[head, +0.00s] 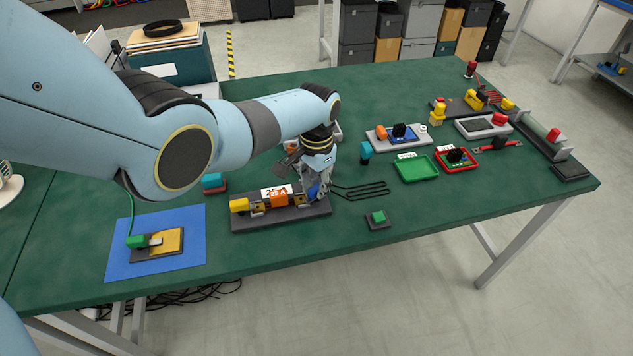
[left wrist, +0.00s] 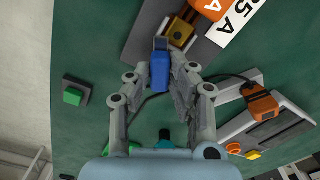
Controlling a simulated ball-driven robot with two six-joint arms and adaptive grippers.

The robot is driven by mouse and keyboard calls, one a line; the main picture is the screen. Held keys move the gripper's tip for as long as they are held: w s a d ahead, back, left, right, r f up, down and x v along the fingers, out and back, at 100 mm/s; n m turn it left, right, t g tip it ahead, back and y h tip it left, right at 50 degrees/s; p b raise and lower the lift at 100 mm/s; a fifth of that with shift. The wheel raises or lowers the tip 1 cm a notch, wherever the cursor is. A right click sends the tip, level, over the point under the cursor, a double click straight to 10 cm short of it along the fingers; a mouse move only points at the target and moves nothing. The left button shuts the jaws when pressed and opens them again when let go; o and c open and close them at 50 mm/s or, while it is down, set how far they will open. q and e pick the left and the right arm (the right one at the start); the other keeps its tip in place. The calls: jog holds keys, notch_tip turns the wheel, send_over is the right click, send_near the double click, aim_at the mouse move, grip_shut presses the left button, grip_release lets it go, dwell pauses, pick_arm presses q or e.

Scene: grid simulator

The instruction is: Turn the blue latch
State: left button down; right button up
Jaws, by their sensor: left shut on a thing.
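In the head view a small part of the latch (head: 313,191) shows at the right end of the long base (head: 270,218). My left gripper (head: 316,183) reaches down there and hides most of the latch. In the left wrist view my left gripper (left wrist: 160,84) has its fingers on either side of the latch, shut on it. My right gripper is not in view.
The base also carries an orange block (head: 279,200) and a yellow block (head: 239,205). A blue mat (head: 190,220) lies left. Green tray (head: 416,170) and other fixtures fill the right side.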

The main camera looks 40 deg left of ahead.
aim_at(317, 188)
pick_arm(q)
jog(key=m, duration=0.4)
jog(key=shift+m, duration=0.4)
jog(key=shift+w+p, duration=0.1)
jog(key=shift+p, duration=0.2)
jog(key=c, duration=1.2)
grip_release()
notch_tip(317, 188, up, 12)
